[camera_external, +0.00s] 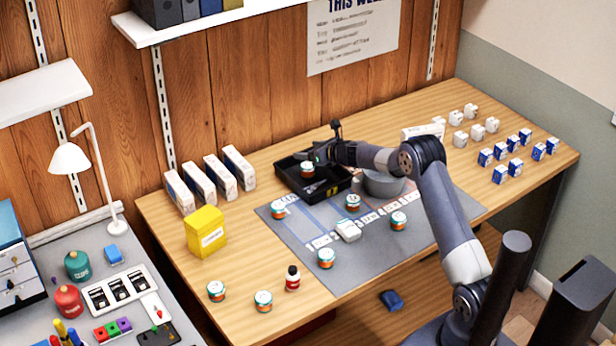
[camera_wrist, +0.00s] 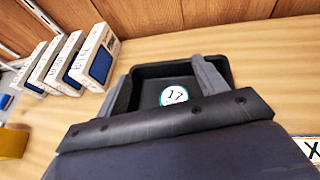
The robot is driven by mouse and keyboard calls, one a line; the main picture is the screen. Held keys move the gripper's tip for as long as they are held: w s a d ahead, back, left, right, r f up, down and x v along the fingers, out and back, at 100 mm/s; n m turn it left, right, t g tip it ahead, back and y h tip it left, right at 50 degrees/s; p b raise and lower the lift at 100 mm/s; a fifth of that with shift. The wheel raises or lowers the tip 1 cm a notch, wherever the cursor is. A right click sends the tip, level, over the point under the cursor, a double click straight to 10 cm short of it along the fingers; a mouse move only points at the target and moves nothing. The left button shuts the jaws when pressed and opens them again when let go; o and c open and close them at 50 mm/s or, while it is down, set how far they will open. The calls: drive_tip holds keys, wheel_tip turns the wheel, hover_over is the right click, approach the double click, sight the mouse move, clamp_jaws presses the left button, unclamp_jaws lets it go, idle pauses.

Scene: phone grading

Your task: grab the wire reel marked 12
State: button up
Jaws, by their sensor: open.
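My gripper (camera_external: 312,158) is open above the black tray (camera_external: 322,193), pointing down into it. A round reel (camera_external: 307,169) with an orange and teal side sits at the tray, under my gripper. In the wrist view the white top of this reel (camera_wrist: 174,95) reads 17 and shows between my two fingers (camera_wrist: 166,80), apparently untouched. Similar reels stand on the grey mat (camera_external: 353,202), (camera_external: 398,220), (camera_external: 326,257), with one at its left edge (camera_external: 278,208). Two more reels (camera_external: 216,291), (camera_external: 263,300) stand on the wood in front. Their numbers are too small to read, so I cannot tell which is 12.
White boxes (camera_external: 208,180) stand left of the tray, with a yellow box (camera_external: 205,232) in front. A red bottle (camera_external: 292,278) stands near the front reels. A white block (camera_external: 347,230) lies on the mat. Small blue and white boxes (camera_external: 500,174) fill the right side.

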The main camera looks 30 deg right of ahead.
sight(284, 206)
drive_tip(key=s+a+f+n+y, duration=0.1)
drive_tip(key=s+a, duration=0.1)
drive_tip(key=s+a+f+n+g+y+b, duration=0.1)
drive_tip(key=s+a, duration=0.1)
drive_tip(key=s, duration=0.1)
drive_tip(key=s+a+f+b, duration=0.1)
drive_tip(key=s+a, duration=0.1)
drive_tip(key=shift+s+n+g+y, duration=0.3)
drive_tip(key=shift+n+y, duration=0.1)
drive_tip(key=s+a+n+y, duration=0.1)
drive_tip(key=s+a, duration=0.1)
drive_tip(key=s, duration=0.1)
drive_tip(key=s+a+y+b, duration=0.1)
drive_tip(key=s, duration=0.2)
drive_tip(key=s+a+f+n+g, duration=0.1)
drive_tip(key=s+a, duration=0.1)
drive_tip(key=s, duration=0.1)
drive_tip(key=shift+s+a+f+n+y, duration=0.1)
drive_tip(key=shift+s+a+n+y, duration=0.05)
drive_tip(key=shift+a+n+y, duration=0.2)
drive_tip(key=shift+a+f, duration=0.1)
drive_tip(key=shift+a, duration=0.2)
drive_tip(key=x, duration=0.5)
drive_tip(key=p+x, duration=0.1)
drive_tip(key=x, duration=0.4)
drive_tip(key=shift+w+p, duration=0.2)
drive_tip(key=shift+p, duration=0.1)
drive_tip(key=c, duration=1.1)
